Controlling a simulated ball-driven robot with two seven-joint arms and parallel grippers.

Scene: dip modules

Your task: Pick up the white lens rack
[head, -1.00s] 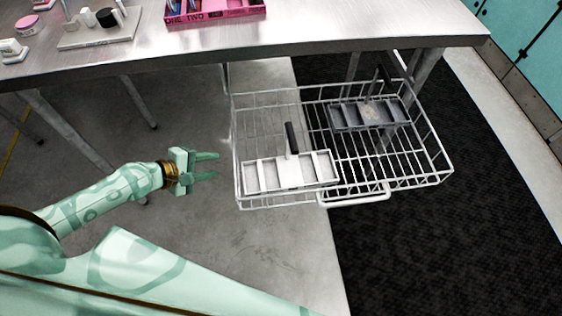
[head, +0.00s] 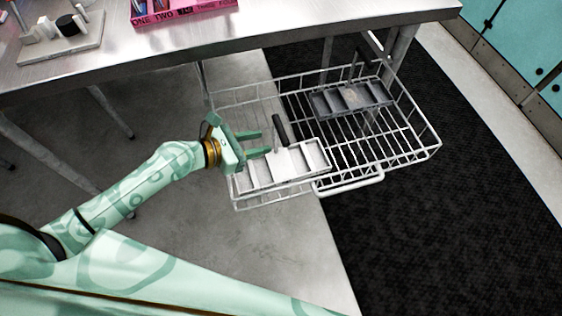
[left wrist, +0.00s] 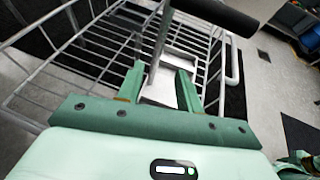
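The white lens rack (head: 287,163) sits at the near left of a white wire basket (head: 350,184). It is a light compartmented tray with a thin upright post and a black handle (head: 280,129). My left gripper (head: 265,142) is open and empty, over the basket's left side, with its fingers pointing right toward the handle. In the left wrist view the rack (left wrist: 180,65) lies beyond the open fingers (left wrist: 160,72), and its post shows between them. The black handle (left wrist: 215,14) crosses the top there. I cannot tell whether the fingers touch the post. My right gripper is not in view.
A grey rack (head: 352,97) with a dark handle stands at the basket's back right. A steel table (head: 250,38) runs above and behind the basket, with a pink box (head: 185,12) on it. The basket's wire rim surrounds both racks. Floor in front is clear.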

